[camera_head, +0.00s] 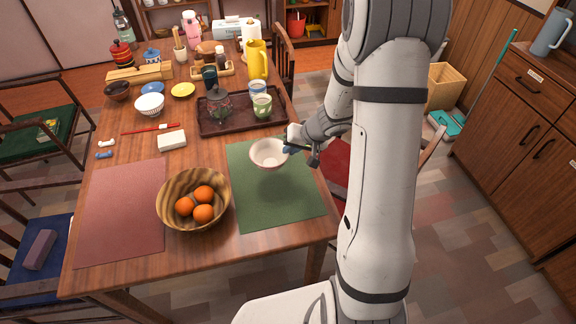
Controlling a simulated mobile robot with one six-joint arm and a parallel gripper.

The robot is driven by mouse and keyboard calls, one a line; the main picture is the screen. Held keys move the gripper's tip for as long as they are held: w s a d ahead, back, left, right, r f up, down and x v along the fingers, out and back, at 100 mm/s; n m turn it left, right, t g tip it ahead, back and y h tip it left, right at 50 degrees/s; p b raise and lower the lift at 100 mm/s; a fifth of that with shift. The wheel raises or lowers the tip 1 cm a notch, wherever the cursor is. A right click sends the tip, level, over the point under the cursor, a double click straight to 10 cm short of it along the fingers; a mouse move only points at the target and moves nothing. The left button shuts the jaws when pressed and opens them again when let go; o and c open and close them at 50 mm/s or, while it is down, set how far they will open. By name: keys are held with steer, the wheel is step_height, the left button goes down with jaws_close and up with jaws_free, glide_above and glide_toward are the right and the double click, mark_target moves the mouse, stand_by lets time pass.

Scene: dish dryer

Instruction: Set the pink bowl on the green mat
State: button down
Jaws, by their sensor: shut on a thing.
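The pink bowl (268,160) is pale inside with a pinkish outer wall. It is over the upper part of the green mat (280,205), and a shadow shows on the mat below it, so it looks held a little above the mat. My gripper (290,147) is at the bowl's right side, shut on its rim. The fingertips are partly hidden by the bowl and the wrist. The green mat lies flat at the table's right front, with its middle and front part bare.
A wooden bowl of oranges (170,205) stands at the mat's left edge. A dark tray (230,127) with a teapot (219,104) and cups (261,106) lies just behind the mat. A red mat (120,212) lies at left. A chair with a red seat (338,165) stands right of the table.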

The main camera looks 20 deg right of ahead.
mark_target(270, 159)
steer(key=shift+f+b, duration=0.35)
steer(key=shift+f, duration=2.1)
steer(key=shift+f+b, duration=0.2)
steer(key=shift+b, duration=0.1)
steer(key=c, duration=1.5)
jaws_free()
steer(key=shift+c, duration=0.2)
steer(key=shift+r, duration=0.15)
